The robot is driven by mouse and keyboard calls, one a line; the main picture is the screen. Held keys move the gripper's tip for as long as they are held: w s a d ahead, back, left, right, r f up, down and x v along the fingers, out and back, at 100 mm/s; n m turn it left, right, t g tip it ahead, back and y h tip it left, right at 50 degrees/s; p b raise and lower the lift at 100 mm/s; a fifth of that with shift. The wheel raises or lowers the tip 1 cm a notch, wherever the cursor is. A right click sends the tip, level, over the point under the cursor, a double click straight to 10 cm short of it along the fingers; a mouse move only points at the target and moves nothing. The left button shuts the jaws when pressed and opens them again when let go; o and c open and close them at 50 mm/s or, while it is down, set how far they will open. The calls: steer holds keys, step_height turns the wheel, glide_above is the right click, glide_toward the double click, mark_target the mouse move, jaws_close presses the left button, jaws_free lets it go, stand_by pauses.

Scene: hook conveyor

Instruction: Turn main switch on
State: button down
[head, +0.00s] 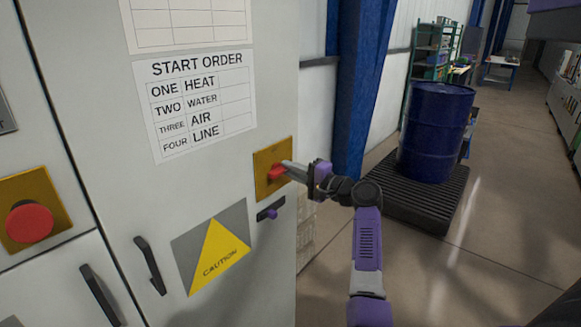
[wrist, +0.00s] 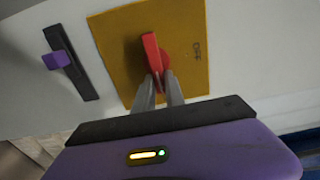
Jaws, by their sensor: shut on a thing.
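The main switch (head: 278,172) is a red rotary handle on a yellow plate (head: 264,162), on the right part of the grey cabinet front. In the wrist view the red handle (wrist: 151,55) stands close to upright in the picture, slightly tilted, on its yellow plate (wrist: 112,45). Small dark lettering shows at the plate's right side. My gripper (head: 285,168) reaches the handle from the right. Its two grey fingers (wrist: 159,82) are shut on the lower end of the handle, one on each side. The fingertips hide part of the handle's base.
A purple slider (head: 270,214) in a black slot sits just below the plate. A red mushroom button (head: 30,222), black door handles (head: 150,265), a start order sheet (head: 195,105) and a caution sign (head: 212,250) are on the cabinet. A blue drum (head: 433,130) stands on a black pallet.

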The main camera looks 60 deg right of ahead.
stand_by(0.5)
steer(key=c, duration=1.4)
jaws_free()
steer(key=b+v, duration=0.2)
steer(key=v, duration=0.5)
steer(key=shift+s, duration=0.4)
steer(key=shift+a, duration=0.1)
